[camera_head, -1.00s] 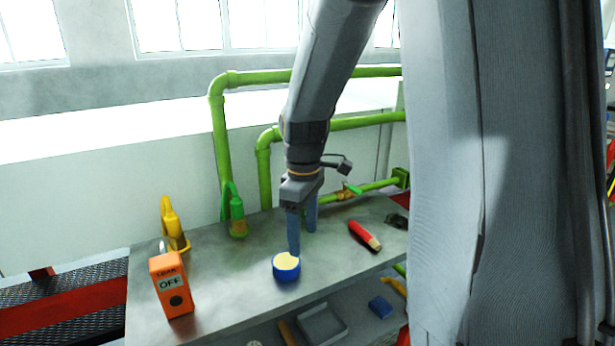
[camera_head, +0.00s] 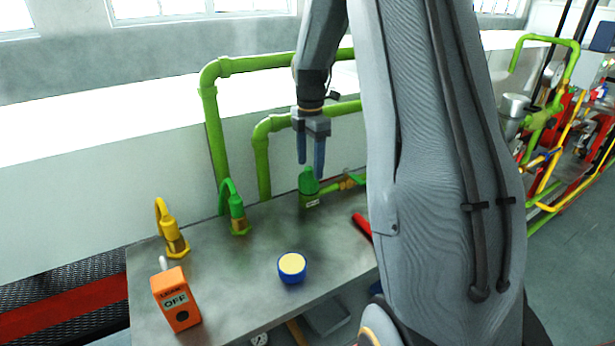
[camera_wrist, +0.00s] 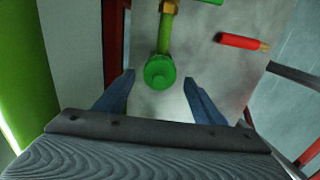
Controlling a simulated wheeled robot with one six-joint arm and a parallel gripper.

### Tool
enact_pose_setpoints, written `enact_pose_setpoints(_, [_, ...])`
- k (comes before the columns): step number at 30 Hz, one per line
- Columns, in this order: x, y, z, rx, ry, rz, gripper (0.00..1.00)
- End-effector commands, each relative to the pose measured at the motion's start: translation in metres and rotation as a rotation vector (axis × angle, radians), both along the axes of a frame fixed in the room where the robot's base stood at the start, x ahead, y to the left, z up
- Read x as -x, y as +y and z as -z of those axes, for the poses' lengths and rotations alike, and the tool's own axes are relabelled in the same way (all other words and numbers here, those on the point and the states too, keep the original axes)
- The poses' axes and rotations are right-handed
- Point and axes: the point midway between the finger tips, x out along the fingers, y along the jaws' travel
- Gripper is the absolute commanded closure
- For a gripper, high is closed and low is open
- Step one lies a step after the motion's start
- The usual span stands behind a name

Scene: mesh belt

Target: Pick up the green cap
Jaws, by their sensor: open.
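A green cap (camera_head: 308,181) with a small pale label stands at the back of the grey metal bench (camera_head: 235,280), close to the green pipework. My gripper (camera_head: 311,170) is open and points down just above it in the head view. In the wrist view the round top of the green cap (camera_wrist: 160,72) lies between the spread fingertips (camera_wrist: 158,78), nearer the left one. Neither finger visibly touches it. I cannot tell the exact height gap.
A green looped fitting (camera_head: 237,212) and a yellow one (camera_head: 170,230) stand left of the cap. An orange OFF box (camera_head: 176,298) and a blue-rimmed round piece (camera_head: 292,268) are nearer the front. A red cylinder (camera_wrist: 243,42) lies to the right. Green pipes (camera_head: 262,165) rise behind.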

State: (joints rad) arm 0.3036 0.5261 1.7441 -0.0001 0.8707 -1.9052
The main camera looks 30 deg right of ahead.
Motion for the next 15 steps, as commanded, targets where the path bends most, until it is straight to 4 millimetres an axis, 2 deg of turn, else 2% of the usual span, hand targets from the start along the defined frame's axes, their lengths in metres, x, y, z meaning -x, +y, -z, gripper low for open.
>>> enact_pose_setpoints(7, [0.001, 0.004, 0.033, -0.001, 0.004, -0.002, 0.37])
enact_pose_setpoints(15, [-0.001, 0.006, 0.043, 0.0, 0.001, -0.004, 0.37])
